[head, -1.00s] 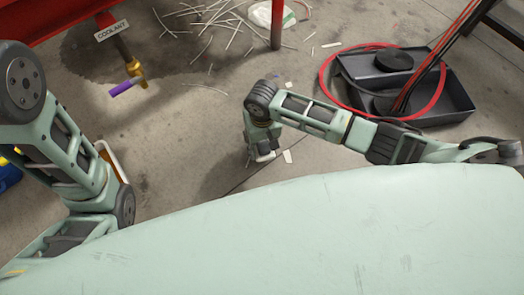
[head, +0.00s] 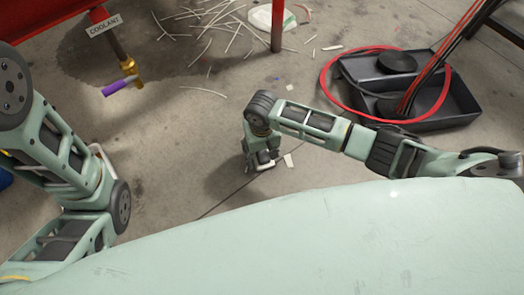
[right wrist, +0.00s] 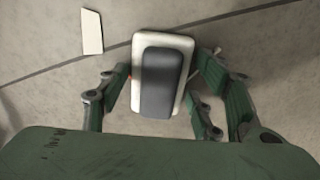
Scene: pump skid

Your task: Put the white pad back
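A white pad-like block (right wrist: 178,41) with a dark grey upper face (right wrist: 160,82) shows in the right wrist view.
A flat white scrap (right wrist: 92,32) lies on the floor beside the right gripper. A black tray (head: 440,115) with a red hose stands at the right. Several white strips (head: 205,30) litter a dark stain. A COOLANT tag (head: 103,25) hangs by a purple-handled valve (head: 120,86).

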